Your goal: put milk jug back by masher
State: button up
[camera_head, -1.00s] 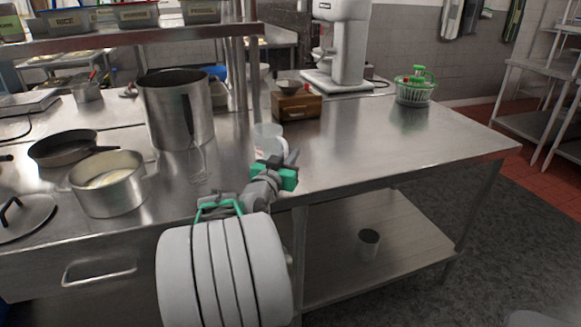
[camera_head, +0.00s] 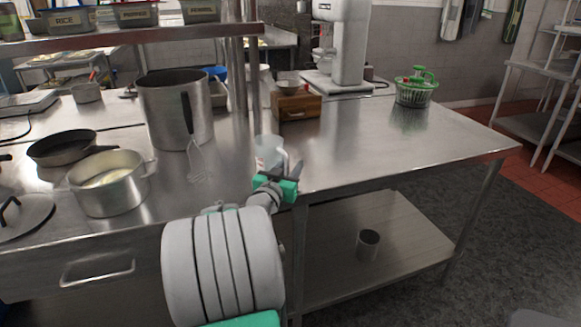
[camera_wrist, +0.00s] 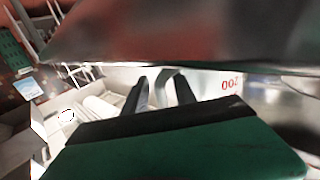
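The milk jug (camera_head: 268,150) is a small translucent jug near the front edge of the steel table. In the wrist view its pale wall with red markings (camera_wrist: 230,84) fills the space ahead of the fingers. My gripper (camera_head: 283,172) is at the jug's near side. In the wrist view my gripper's two dark fingers (camera_wrist: 162,92) are on either side of the jug's handle and appear shut on it. I cannot tell whether the jug's base touches the table. The masher (camera_head: 198,160), with a black handle and a wire end, stands upright in front of the tall pot, left of the jug.
The tall steel pot (camera_head: 160,110), a saucepan (camera_head: 105,195) and a frying pan (camera_head: 60,148) crowd the left. A wooden box (camera_head: 298,107) and a shelf post (camera_head: 238,70) stand behind the jug.

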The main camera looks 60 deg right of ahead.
jog(key=shift+r, duration=0.15)
jog(key=s+a+b, duration=0.1)
jog(key=a, duration=1.1)
